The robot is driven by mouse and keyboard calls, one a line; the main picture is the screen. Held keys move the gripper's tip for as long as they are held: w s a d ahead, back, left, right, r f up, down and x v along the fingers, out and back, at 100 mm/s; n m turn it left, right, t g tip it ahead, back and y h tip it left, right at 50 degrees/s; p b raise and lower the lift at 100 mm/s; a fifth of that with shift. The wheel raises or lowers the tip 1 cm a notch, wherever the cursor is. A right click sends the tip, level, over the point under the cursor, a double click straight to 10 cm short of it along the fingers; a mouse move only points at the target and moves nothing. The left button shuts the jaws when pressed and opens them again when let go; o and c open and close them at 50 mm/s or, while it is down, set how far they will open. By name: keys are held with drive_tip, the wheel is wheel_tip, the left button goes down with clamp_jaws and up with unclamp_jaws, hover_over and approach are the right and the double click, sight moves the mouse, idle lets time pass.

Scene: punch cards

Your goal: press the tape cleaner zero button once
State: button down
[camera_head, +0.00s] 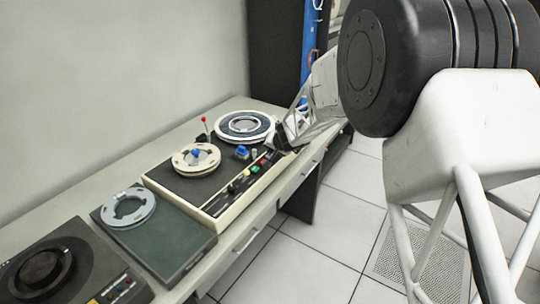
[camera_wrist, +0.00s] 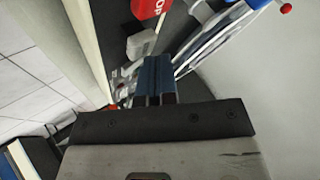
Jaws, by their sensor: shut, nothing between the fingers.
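The tape cleaner (camera_head: 185,191) is a cream-framed machine with a dark top on the long table. A row of small coloured buttons (camera_head: 255,169) runs along its front right edge, with green, yellow and red ones. I cannot read which is the zero button in the head view. My gripper (camera_head: 280,142) is low over the machine's far right end, just beyond the buttons. In the wrist view its dark fingers are shut and empty. Ahead of them are a pale button (camera_wrist: 141,43) and a red button with partly cut-off white lettering (camera_wrist: 146,8). Contact is not clear.
A white reel (camera_head: 196,157) and a dark-faced reel (camera_head: 244,125) sit on the machine. A red-ball lever (camera_head: 204,121) stands up behind. A grey reel (camera_head: 128,207) lies on the green panel (camera_head: 170,245) to the left. Open floor (camera_head: 300,270) lies in front.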

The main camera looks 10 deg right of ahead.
drive_tip(key=shift+f, duration=0.65)
idle(0.8)
drive_tip(key=shift+r, duration=1.3)
drive_tip(key=shift+r, duration=0.15)
drive_tip(key=shift+r, duration=2.35)
